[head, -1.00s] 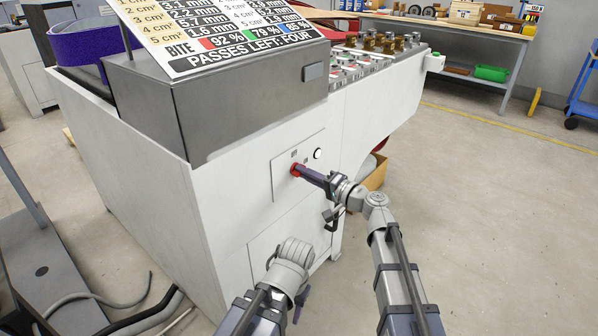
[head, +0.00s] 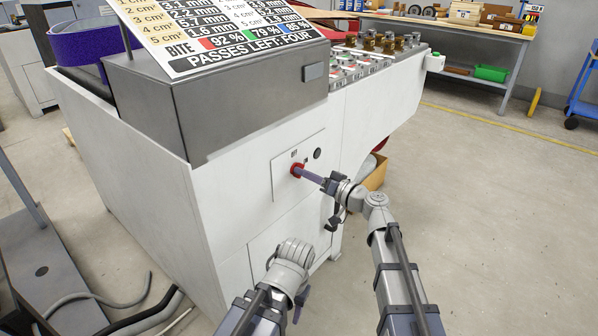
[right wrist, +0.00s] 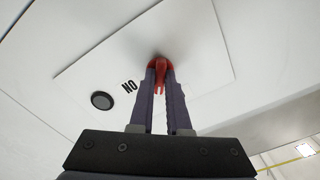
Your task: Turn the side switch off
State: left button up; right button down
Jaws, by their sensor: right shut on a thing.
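The side switch is a red rotary knob (head: 295,169) on a pale square panel on the side of the white machine. It also shows in the right wrist view (right wrist: 161,65), with its grip bar between my two fingers. My right gripper (head: 304,173) is shut on this knob. A round lamp (head: 317,153) beside the knob is dark, and it is dark in the right wrist view (right wrist: 102,100) too. A label that reads ON upside down lies between lamp and knob in that view. My left gripper (head: 301,303) hangs low, mostly hidden behind its own wrist, away from the switch.
The white machine (head: 130,160) carries a grey box with a sign on top. A second panel (head: 262,250) lies below the switch panel. A cardboard box (head: 376,176) stands behind the machine's overhang. Hoses (head: 95,297) lie at lower left. The floor to the right is clear.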

jog(key=shift+n, duration=0.3)
jog(key=n, duration=0.5)
jog(key=shift+n, duration=0.3)
jog(key=c, duration=0.9)
grip_release()
jog(key=shift+n, duration=0.3)
jog(key=v, duration=0.5)
